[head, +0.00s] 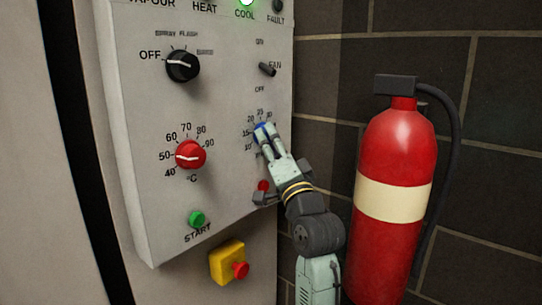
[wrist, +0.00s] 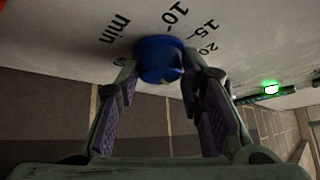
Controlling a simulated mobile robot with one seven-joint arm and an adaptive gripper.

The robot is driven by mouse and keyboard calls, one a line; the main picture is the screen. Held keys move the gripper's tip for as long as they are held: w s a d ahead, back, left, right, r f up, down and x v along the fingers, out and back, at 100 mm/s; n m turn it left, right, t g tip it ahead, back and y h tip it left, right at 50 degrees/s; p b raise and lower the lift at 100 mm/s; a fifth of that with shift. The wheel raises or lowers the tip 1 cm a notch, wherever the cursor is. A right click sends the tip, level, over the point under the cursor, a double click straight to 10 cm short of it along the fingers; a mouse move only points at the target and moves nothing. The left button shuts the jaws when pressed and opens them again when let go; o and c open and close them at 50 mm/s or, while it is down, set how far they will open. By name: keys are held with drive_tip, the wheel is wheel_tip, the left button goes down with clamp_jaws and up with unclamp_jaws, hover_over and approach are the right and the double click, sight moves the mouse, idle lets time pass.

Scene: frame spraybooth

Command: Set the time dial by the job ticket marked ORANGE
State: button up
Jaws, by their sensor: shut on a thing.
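The time dial is a blue knob (head: 261,129) on the grey control panel (head: 230,120), ringed by a scale with 10, 15, 20 and 25 readable. In the wrist view the blue knob (wrist: 160,58) shows beside the word "min". My gripper (head: 265,133) reaches it from below right, and its fingers (wrist: 163,72) are shut on the knob's two sides. The knob's pointer is hidden in the head view and cannot be read clearly in the wrist view. No job ticket shows in either view.
Nearby on the panel are a black selector knob (head: 183,66), a red temperature knob (head: 190,155), a fan switch (head: 267,69) and a green START button (head: 197,219). A yellow box with a red button (head: 228,262) sits below. A fire extinguisher (head: 398,190) stands right of my arm.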

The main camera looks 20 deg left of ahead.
drive_tip(key=n+y+b, duration=0.1)
drive_tip(key=n+b, duration=0.1)
drive_tip(key=b, duration=0.1)
drive_tip(key=f+n+g+y+b, duration=0.1)
drive_tip(key=n+b, duration=0.1)
drive_tip(key=b, duration=0.1)
drive_tip(key=n+g+y+b, duration=0.1)
drive_tip(key=n+y+b, duration=0.1)
drive_tip(key=b, duration=0.1)
drive_tip(key=shift+w+d+f+n, duration=0.15)
drive_tip(key=shift+w+n, duration=0.1)
drive_tip(key=shift+n, duration=0.05)
drive_tip(key=n+g+y+b, duration=0.2)
drive_tip(key=n+b, duration=0.1)
drive_tip(key=shift+w+b, duration=0.1)
drive_tip(key=shift+b, duration=0.25)
drive_tip(key=shift+r+n+g+y+b, duration=0.35)
drive_tip(key=shift+n+g+b, duration=0.25)
drive_tip(key=shift+n+b, duration=0.3)
drive_tip(key=shift+n, duration=0.3)
drive_tip(key=o, duration=1.2)
drive_tip(key=shift+c, duration=0.2)
